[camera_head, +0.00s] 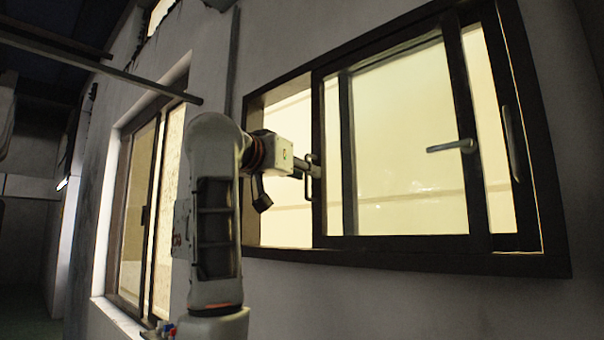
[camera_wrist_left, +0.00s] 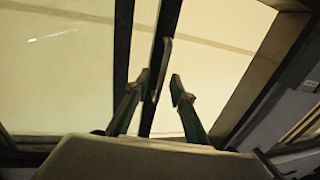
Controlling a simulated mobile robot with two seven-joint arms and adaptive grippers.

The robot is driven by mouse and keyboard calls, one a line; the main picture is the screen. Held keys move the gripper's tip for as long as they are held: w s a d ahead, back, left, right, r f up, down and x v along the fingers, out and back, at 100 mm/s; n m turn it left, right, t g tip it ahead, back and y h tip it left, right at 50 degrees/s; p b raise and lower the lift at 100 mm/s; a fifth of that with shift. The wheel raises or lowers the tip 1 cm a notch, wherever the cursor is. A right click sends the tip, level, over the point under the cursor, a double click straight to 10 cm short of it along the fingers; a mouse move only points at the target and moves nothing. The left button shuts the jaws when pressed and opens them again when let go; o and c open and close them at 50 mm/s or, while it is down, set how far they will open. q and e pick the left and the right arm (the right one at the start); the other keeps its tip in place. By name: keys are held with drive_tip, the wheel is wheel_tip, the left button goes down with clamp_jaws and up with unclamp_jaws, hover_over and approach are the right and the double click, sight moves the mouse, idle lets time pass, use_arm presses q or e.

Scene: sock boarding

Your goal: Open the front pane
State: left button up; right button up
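A wide window with a dark frame (camera_head: 420,258) fills the right of the head view. Its front pane (camera_head: 400,130) has pale, bright glass and dark stiles. A slim upright handle (camera_head: 308,184) is on the pane's left stile; it also shows in the wrist view (camera_wrist_left: 161,66). My left gripper (camera_head: 312,166) is at this handle. In the wrist view its two fingers (camera_wrist_left: 160,88) are spread, with a gap between them, and the handle's lower part lies between the tips. Contact cannot be told. My right gripper is in neither view.
A lever handle (camera_head: 451,146) sticks out from the pane's right stile. Another upright handle (camera_head: 511,144) is farther right. A second window (camera_head: 148,205) is in the wall at left. A dark bar (camera_head: 100,66) crosses the upper left.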

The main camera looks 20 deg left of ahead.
use_arm(q)
drive_tip(key=shift+s, duration=0.1)
drive_tip(key=s+a, duration=0.2)
drive_tip(key=s, duration=0.9)
drive_tip(key=shift+s+a, duration=0.15)
drive_tip(key=shift+s, duration=0.15)
idle(0.3)
